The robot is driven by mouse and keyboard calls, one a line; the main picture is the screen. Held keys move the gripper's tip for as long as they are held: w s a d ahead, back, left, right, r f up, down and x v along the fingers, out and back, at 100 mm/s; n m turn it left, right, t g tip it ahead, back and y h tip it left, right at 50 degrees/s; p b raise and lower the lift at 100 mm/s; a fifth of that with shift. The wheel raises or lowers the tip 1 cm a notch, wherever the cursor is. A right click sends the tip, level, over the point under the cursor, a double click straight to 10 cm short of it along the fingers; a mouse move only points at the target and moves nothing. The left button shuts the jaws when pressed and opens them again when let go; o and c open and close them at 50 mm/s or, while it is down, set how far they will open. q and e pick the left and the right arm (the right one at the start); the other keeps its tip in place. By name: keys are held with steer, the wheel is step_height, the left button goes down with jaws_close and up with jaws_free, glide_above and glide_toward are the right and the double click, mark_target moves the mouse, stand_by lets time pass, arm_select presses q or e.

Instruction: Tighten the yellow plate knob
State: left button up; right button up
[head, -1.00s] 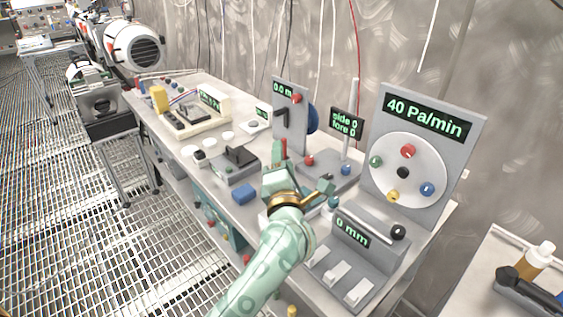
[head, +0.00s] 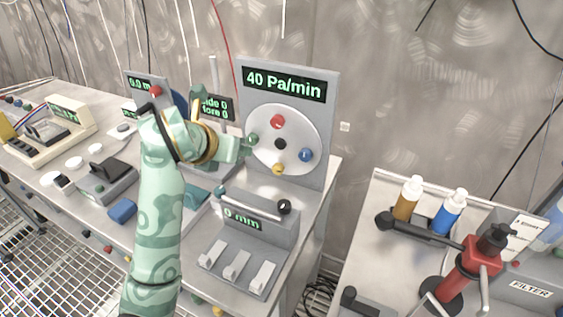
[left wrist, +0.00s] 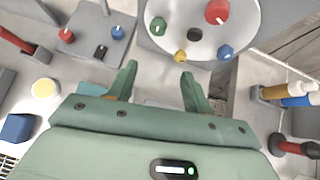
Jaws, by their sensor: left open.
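The yellow knob (head: 278,168) sits at the bottom of a round white plate (head: 262,116) on an upright grey panel that reads 40 Pa/min. It also shows in the left wrist view (left wrist: 180,56), just beyond the tip of the right-hand finger. The plate also carries a red knob (head: 278,121), a green knob (head: 253,138), a blue knob (head: 306,155) and a black centre (head: 280,144). My left gripper (head: 246,149) is left of the yellow knob, near the green one; it is open and empty in the left wrist view (left wrist: 158,72). My right gripper is out of view.
A grey box reading 0 mm (head: 240,222) with white levers stands below the panel. A post with a small display (head: 216,107) stands behind my arm. A side table at right holds bottles (head: 449,212) and a red tool (head: 482,262). A gap separates the tables.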

mark_target(276, 169)
arm_select(q)
steer(key=s+d, duration=0.1)
steer(key=s+d+f+g+h, duration=0.1)
steer(key=shift+d+f+m+g+h, duration=0.1)
steer(key=shift+d+m+g+h, duration=0.2)
steer(key=shift+d+m, duration=0.1)
steer(key=shift+w+f+b, duration=0.1)
steer(key=shift+f+b, duration=0.2)
steer(key=shift+f, duration=0.05)
steer(key=b+x, duration=0.6)
steer(key=x, duration=0.8)
steer(key=shift+w+d+f+b, duration=0.1)
steer(key=shift+f+b, duration=0.2)
steer(key=shift+b, duration=0.05)
steer(key=shift+w+d+f, duration=0.2)
steer(key=shift+w, duration=0.1)
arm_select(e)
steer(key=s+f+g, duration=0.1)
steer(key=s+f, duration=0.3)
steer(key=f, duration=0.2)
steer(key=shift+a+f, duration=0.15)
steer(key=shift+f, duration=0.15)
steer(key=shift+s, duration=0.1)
arm_select(q)
steer(key=c, duration=1)
